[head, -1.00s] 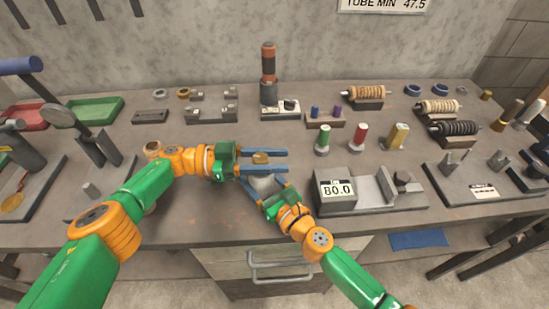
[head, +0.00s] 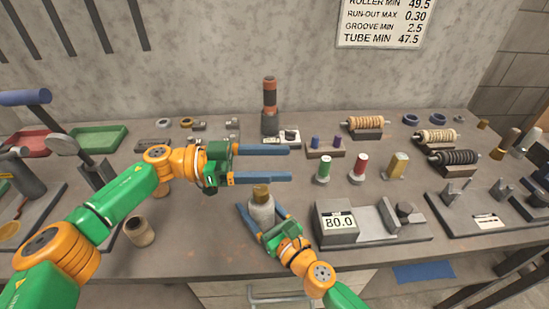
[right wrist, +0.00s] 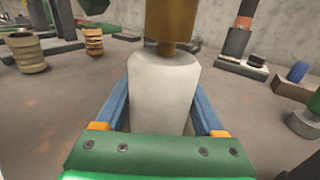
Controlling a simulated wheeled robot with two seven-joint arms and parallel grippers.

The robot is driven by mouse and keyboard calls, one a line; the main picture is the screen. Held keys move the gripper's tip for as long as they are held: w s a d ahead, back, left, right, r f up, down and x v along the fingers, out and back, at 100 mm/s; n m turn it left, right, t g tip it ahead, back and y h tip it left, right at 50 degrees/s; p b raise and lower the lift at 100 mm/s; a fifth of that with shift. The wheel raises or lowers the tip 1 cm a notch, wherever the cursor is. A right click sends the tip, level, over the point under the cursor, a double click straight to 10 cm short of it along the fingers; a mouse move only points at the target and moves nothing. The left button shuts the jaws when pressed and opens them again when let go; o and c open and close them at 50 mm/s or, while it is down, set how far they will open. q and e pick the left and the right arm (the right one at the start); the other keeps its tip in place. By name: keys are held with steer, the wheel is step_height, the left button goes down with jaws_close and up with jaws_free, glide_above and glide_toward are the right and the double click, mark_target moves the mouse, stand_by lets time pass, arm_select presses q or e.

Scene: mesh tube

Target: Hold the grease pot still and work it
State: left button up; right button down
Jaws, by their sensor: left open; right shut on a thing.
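The grease pot (head: 262,213) stands upright near the front of the bench, a pale grey body with a brass cap (head: 261,191). My right gripper (head: 259,209) is shut on its body, one blue finger on each side. The right wrist view shows the pot's body (right wrist: 163,88) between the fingers and the brass cap (right wrist: 168,22) on top. My left gripper (head: 289,164) is open and empty. Its two fingers point right, above and behind the cap in the head view, apart from it.
A grey gauge block reading 80.0 (head: 338,222) stands close to the right of the pot. Green, red and yellow spools (head: 358,166) stand behind it. A small brown cup (head: 140,232) stands at the front left. Bare bench lies between cup and pot.

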arm_select(q)
steer(key=shift+r, duration=0.85)
